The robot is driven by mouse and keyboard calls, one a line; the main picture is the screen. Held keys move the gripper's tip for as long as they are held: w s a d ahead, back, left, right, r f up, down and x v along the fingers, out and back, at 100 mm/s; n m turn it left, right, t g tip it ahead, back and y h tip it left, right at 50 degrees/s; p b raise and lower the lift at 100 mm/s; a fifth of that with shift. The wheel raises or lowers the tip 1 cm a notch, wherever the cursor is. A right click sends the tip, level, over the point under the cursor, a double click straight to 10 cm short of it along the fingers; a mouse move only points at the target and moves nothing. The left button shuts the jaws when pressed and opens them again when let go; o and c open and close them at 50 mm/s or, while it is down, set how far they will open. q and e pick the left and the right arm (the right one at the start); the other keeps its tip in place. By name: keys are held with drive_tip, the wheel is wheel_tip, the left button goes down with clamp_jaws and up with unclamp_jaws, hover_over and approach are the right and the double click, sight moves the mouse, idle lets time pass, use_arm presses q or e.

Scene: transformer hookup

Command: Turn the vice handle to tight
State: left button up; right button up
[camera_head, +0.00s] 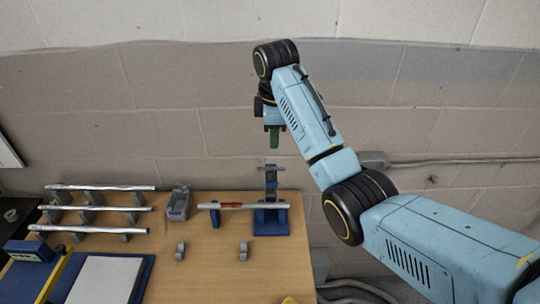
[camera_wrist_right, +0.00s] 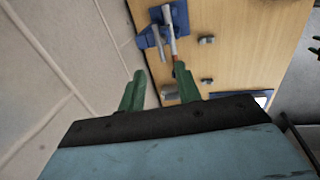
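The blue vice (camera_head: 271,222) stands near the back right edge of the wooden table, with an upright blue-grey part (camera_head: 271,180) at its back. A silver rod with a copper-coloured middle (camera_head: 243,206) lies level across the vice and a small blue support (camera_head: 215,218). In the right wrist view the vice (camera_wrist_right: 147,39) is beyond the fingertips, too small to tell how its handle is turned. My right gripper (camera_head: 274,138) points down above the vice, clear of it. Its green fingers (camera_wrist_right: 159,70) are apart and empty. My left gripper is not clearly seen.
Three silver rods (camera_head: 97,209) rest on grey holders at the left. A grey box-like device (camera_head: 178,203) stands beside them. Two small grey clips (camera_head: 243,251) sit on the table front. A blue-edged board (camera_head: 105,280) lies front left. A brick wall (camera_head: 150,110) rises behind.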

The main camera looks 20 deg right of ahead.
sight(273, 169)
drive_tip(key=w+f, duration=0.1)
drive_tip(key=f, duration=0.7)
drive_tip(key=w+f+p, duration=0.1)
drive_tip(key=f, duration=0.3)
drive_tip(key=shift+w+d+f, duration=0.15)
drive_tip(key=shift+w+d, duration=0.15)
drive_tip(key=shift+d, duration=0.05)
clamp_jaws()
